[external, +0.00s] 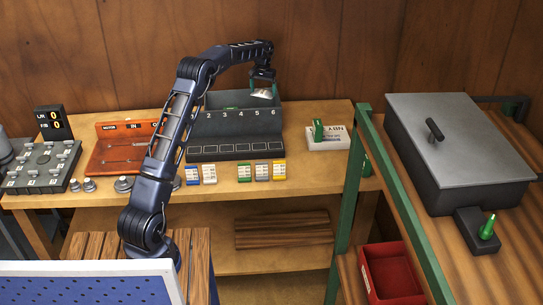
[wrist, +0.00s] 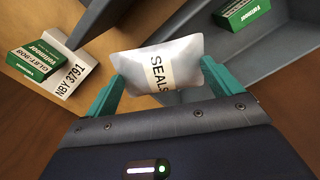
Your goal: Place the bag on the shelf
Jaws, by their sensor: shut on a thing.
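A small pale bag (wrist: 160,66) with a "SEALS" label is between the two green fingers of my gripper (wrist: 160,85) in the wrist view. In the external view the bag (external: 262,93) shows as a small white shape at my gripper (external: 263,86), above the dark bin with numbered compartments (external: 235,128). My gripper is shut on the bag. A lower wooden shelf (external: 215,262) lies under the workbench, with dark boards (external: 283,230) on it. I cannot tell whether the bag touches the bin.
Small coloured boxes (external: 262,171) stand before the bin. A white box with a green item (external: 327,138) is to its right. A red panel (external: 125,148) is at left. A green-framed rack (external: 350,190) holds a grey lidded box (external: 460,150) and red tray (external: 395,272).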

